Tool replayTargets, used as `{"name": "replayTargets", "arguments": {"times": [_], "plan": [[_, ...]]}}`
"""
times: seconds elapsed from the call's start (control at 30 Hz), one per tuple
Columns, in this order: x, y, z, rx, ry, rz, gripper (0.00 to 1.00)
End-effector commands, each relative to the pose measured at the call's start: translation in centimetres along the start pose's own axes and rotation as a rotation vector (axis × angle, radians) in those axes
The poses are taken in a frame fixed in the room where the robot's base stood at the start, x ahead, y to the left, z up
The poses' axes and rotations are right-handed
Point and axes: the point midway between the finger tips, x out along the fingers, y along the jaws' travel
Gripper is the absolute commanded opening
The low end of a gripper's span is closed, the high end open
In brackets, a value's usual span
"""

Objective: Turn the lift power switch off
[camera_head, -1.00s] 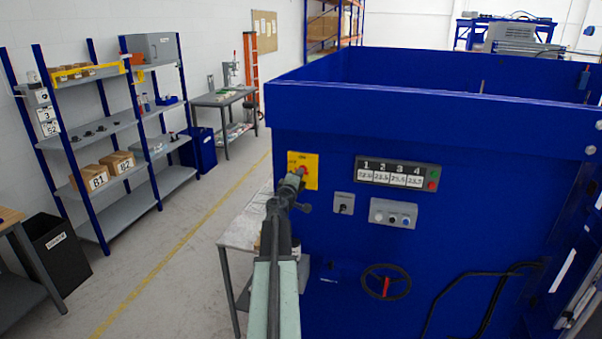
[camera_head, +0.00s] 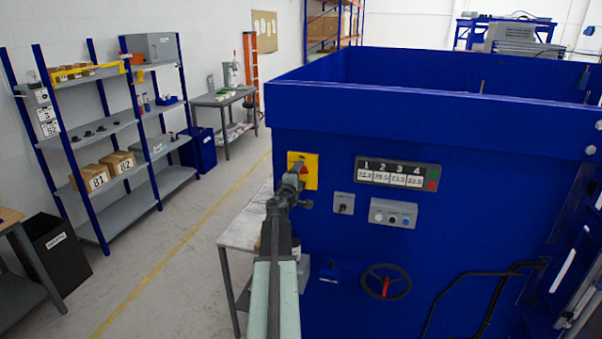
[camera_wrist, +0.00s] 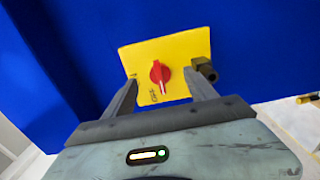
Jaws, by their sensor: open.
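The lift power switch is a red rotary knob (camera_wrist: 160,75) on a yellow plate (camera_wrist: 190,50). It also shows in the head view as a red knob (camera_head: 303,168) on the upper left of the blue machine's front. In the wrist view the knob's white mark points down, close to the printed OFF label (camera_wrist: 153,97); the other label is partly hidden by the left finger. My gripper (camera_wrist: 160,77) is open, with a finger on each side of the knob and visible gaps to it. I cannot tell how far the fingertips stand from the plate.
A dark fitting (camera_wrist: 207,70) sticks out at the plate's right edge, close to the right finger. In the head view, a small grey switch box (camera_head: 344,203), a button box (camera_head: 394,213), a numbered display panel (camera_head: 397,173) and a handwheel (camera_head: 386,281) are on the same blue front.

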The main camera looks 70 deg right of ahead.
Motion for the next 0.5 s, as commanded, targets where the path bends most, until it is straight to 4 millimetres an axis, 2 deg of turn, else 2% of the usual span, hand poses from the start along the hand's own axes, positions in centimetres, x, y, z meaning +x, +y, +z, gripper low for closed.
{"name": "replayTargets", "arguments": {"times": [0.27,0.5], "plan": [[-0.3,0.0,0.0,0.0,0.0,0.0,0.65],[-2.3,0.0,0.1,0.0,0.0,0.0,0.65]]}}
